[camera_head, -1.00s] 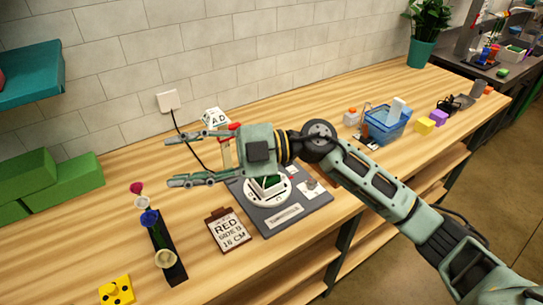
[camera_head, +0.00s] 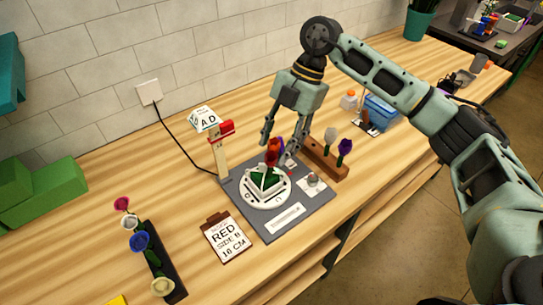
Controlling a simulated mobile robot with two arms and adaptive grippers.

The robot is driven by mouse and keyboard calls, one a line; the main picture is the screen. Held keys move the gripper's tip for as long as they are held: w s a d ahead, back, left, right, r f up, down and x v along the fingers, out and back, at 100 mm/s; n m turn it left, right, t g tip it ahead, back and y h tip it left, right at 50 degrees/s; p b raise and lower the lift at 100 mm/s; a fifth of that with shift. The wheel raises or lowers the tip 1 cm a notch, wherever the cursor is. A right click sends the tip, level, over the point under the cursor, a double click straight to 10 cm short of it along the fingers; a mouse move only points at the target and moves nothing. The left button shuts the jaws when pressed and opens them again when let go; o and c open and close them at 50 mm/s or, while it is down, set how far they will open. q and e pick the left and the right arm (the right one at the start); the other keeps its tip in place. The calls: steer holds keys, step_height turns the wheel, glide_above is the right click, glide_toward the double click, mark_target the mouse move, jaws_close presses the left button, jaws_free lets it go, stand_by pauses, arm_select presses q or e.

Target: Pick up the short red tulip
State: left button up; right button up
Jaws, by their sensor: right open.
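A red tulip bloom (camera_head: 272,151) shows just behind the white round turntable (camera_head: 246,198) and its green block. A purple bloom shows close beside it, partly hidden. I cannot tell where the red tulip's stem stands or whether this is the short one. My right gripper (camera_head: 281,147) points down with its fingers apart, one finger to the left and one to the right of the red bloom in the picture. I cannot tell whether they touch it. A card (camera_head: 227,240) reads RED, SIDE B, 16 CM. My left gripper is not in view.
A wooden rack (camera_head: 327,160) right of my gripper holds a white and a purple tulip. A post with a red slider (camera_head: 220,150) stands left of the grey mat (camera_head: 262,222). A black rack (camera_head: 170,280) with several flowers is at lower left. A blue bin (camera_head: 382,112) stands farther right.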

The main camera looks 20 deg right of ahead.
mark_target(274, 149)
steer(key=shift+s+a+f+p, duration=0.1)
steer(key=shift+a+f+p, duration=0.25)
steer(key=shift+f+p, duration=0.15)
steer(key=shift+x, duration=1.25)
steer(key=shift+w+f, duration=0.25)
steer(key=shift+f, duration=0.05)
steer(key=shift+c, duration=0.5)
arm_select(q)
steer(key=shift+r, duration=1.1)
arm_select(e)
steer(key=c, duration=0.7)
